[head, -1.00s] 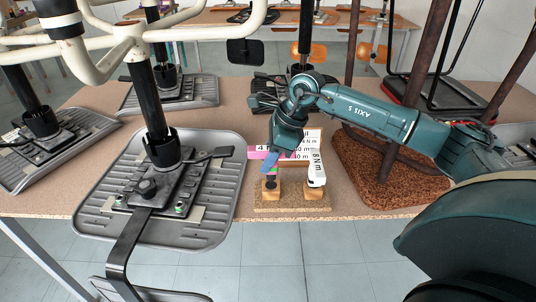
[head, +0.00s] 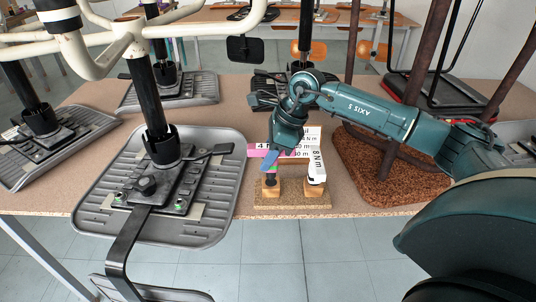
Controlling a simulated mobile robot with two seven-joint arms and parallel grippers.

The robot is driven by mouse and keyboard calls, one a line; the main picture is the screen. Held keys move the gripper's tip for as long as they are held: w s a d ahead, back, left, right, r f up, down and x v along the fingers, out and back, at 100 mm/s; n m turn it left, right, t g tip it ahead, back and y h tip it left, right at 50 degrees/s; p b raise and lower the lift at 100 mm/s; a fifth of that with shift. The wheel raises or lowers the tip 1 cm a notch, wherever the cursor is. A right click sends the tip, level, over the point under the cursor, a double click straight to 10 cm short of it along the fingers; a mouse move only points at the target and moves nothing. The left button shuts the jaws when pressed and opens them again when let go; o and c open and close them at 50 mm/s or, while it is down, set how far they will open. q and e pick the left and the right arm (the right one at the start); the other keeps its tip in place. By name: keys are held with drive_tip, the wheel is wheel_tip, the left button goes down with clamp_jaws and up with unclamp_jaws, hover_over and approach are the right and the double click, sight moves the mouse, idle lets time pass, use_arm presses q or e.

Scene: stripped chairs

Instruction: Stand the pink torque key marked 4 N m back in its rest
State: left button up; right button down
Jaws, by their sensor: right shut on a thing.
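The pink torque key (head: 254,149), its "4 N m" label partly visible, is in my right gripper (head: 269,163), which is shut on it. The key is upright over the left wooden block (head: 271,190) of the rest. Its dark lower end is at the top of that block; I cannot tell how deep it sits. My gripper's fingers and wrist hide part of the key. The white key marked 8 N m (head: 317,166) stands in the right wooden block (head: 315,190). My left gripper is not in view.
The rest's cork base (head: 292,201) lies at the table's front edge. A grey chair seat (head: 225,175) with a bolted mechanism lies to the left. A brown cork-like slab (head: 355,165) with dark posts is on the right.

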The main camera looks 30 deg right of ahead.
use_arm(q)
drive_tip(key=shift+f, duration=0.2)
use_arm(e)
drive_tip(key=shift+f, duration=0.1)
drive_tip(key=shift+f+b, duration=1.7)
drive_tip(key=shift+f, duration=0.2)
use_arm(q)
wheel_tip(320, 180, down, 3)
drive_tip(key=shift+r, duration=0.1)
use_arm(e)
drive_tip(key=c, duration=1)
unclamp_jaws()
drive_tip(key=shift+o, duration=0.2)
drive_tip(key=v, duration=1.2)
drive_tip(key=shift+r, duration=0.15)
drive_tip(key=shift+s+d+r, duration=0.1)
drive_tip(key=shift+d+r, duration=0.1)
drive_tip(key=shift+r, duration=0.3)
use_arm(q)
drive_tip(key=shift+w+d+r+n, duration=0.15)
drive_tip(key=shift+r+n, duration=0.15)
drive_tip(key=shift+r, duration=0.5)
